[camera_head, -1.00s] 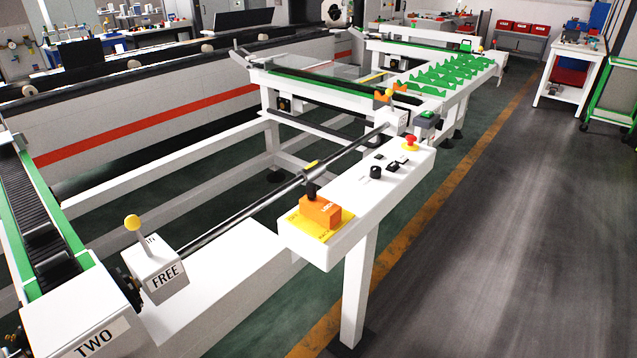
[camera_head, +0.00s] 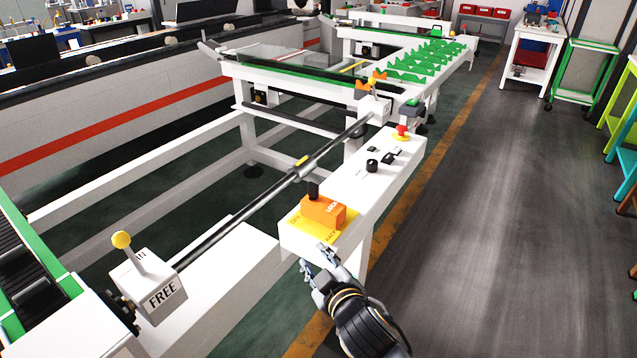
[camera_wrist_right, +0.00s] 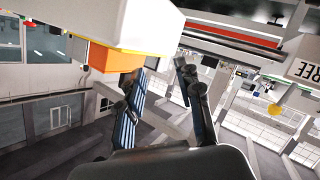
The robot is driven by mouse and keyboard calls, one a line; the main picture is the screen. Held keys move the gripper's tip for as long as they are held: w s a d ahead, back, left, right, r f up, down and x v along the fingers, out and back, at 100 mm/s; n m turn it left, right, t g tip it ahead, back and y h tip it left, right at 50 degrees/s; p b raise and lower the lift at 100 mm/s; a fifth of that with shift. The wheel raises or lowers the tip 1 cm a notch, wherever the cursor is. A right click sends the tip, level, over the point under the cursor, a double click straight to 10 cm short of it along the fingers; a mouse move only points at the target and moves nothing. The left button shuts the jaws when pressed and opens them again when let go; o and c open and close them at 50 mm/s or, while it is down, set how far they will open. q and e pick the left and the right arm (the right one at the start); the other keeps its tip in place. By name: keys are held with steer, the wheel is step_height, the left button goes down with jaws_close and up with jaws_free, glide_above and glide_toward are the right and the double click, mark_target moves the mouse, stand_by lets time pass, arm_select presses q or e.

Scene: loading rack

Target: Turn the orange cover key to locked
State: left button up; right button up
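The orange cover key (camera_head: 323,211) is an orange block with a black upright knob (camera_head: 313,190). It sits on a yellow plate (camera_head: 322,236) at the near end of a white control box (camera_head: 385,178). Lettering on the block and plate is too small to read surely. My right gripper (camera_head: 318,261) is just in front of the box's near end, below the key and apart from it. In the right wrist view its two fingers (camera_wrist_right: 163,80) are spread and empty. The orange block (camera_wrist_right: 122,63) shows there beyond the left finger, partly hidden. My left gripper is not in view.
A black knob (camera_head: 372,166) and a red button (camera_head: 402,130) are farther along the box. A long metal rod (camera_head: 250,208) runs beside it. A yellow-tipped lever stands on a block marked FREE (camera_head: 160,290). Open floor (camera_head: 470,230) lies to the right.

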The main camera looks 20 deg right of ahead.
steer(key=w+a+r+n+t+y, duration=0.2)
steer(key=w+a+r+n, duration=0.1)
steer(key=r, duration=0.2)
steer(key=w+a+r+n+t+y, duration=0.2)
steer(key=w+r, duration=0.1)
steer(key=r, duration=0.2)
steer(key=a+r+n+g+y, duration=0.3)
steer(key=a+r+n+y, duration=0.75)
steer(key=n, duration=0.35)
steer(key=n+g+h, duration=1.2)
steer(key=n+h, duration=0.1)
steer(key=n, duration=0.4)
glide_toward(314, 184)
steer(key=shift+y, duration=0.25)
steer(key=p+x, duration=0.4)
steer(key=x, duration=0.5)
steer(key=shift+w+d, duration=0.1)
steer(key=shift+d, duration=0.05)
steer(key=shift+w+f, duration=0.15)
steer(key=shift+f, duration=0.5)
